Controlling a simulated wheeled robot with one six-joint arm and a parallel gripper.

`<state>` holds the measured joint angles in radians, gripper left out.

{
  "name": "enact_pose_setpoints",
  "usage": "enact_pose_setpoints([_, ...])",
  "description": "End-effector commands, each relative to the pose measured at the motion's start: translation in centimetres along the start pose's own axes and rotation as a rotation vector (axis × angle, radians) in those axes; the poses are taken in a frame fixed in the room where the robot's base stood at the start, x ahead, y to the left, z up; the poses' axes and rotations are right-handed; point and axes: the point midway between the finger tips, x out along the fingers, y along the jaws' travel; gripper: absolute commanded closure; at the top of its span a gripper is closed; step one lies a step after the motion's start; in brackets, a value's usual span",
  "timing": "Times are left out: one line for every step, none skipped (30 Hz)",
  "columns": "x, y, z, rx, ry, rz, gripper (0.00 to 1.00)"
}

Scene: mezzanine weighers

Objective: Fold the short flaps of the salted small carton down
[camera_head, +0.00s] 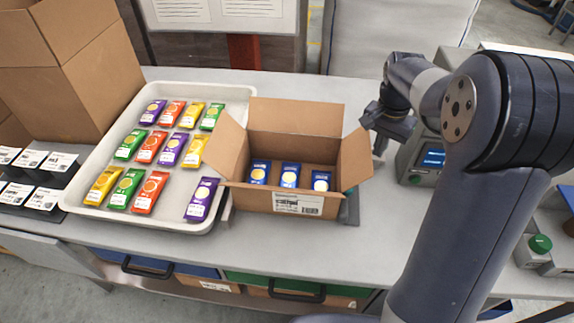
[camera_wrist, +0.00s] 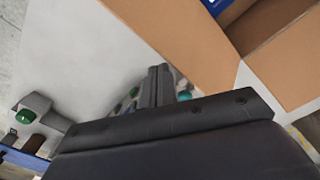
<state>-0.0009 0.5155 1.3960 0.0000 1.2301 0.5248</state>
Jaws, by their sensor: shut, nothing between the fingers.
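The small carton (camera_head: 252,199) stands open on the table with several blue packets (camera_head: 290,174) inside. Its left short flap (camera_head: 226,147) leans outward to the left, and its right short flap (camera_head: 355,161) sticks up and out to the right. The back long flap (camera_head: 296,116) stands up. My gripper (camera_head: 379,143) is just right of the right short flap; I cannot tell from the head view whether they touch. In the wrist view my gripper (camera_wrist: 158,86) is shut and empty, with brown carton flaps (camera_wrist: 175,38) close beyond it.
A white tray (camera_head: 150,87) of several coloured packets lies left of the carton. A taller brown carton (camera_head: 103,80) stands at the far left by stacks of labels (camera_head: 40,197). A device with a blue screen (camera_head: 425,158) stands to the right. The table front is clear.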

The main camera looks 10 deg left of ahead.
Motion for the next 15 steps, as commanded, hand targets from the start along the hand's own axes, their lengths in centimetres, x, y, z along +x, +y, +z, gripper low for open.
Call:
enact_pose_setpoints([-0.1, -0.2, 0.1, -0.002, 0.0, 0.0, 1.0])
enact_pose_setpoints([-0.2, -0.4, 0.2, -0.002, 0.0, 0.0, 1.0])
enact_pose_setpoints([-0.4, -0.7, 0.4, -0.002, 0.0, 0.0, 1.0])
enact_pose_setpoints([-0.5, -1.0, 0.6, -0.003, 0.0, 0.0, 1.0])
enact_pose_setpoints([-0.6, -1.3, 0.7, -0.003, 0.0, 0.0, 1.0])
enact_pose_setpoints([-0.7, -1.7, 0.9, -0.004, 0.0, 0.0, 1.0])
enact_pose_setpoints([-0.8, -2.0, 1.1, -0.004, 0.0, 0.0, 1.0])
enact_pose_setpoints([-0.9, -2.2, 1.3, -0.003, 0.0, 0.0, 1.0])
enact_pose_setpoints([-1.0, -2.6, 1.5, -0.004, -0.001, 0.0, 1.0])
enact_pose_setpoints([-1.1, -2.9, 1.7, -0.004, -0.001, 0.0, 1.0])
enact_pose_setpoints([-1.1, -3.1, 1.8, -0.004, -0.002, 0.0, 1.0])
enact_pose_setpoints([-1.2, -3.5, 2.0, -0.003, -0.002, 0.001, 1.0])
enact_pose_setpoints([-1.2, -3.6, 2.1, -0.003, -0.003, 0.001, 1.0])
enact_pose_setpoints([-1.3, -3.8, 2.3, -0.003, -0.003, 0.001, 1.0])
enact_pose_setpoints([-1.3, -4.0, 2.4, -0.003, -0.004, 0.001, 1.0])
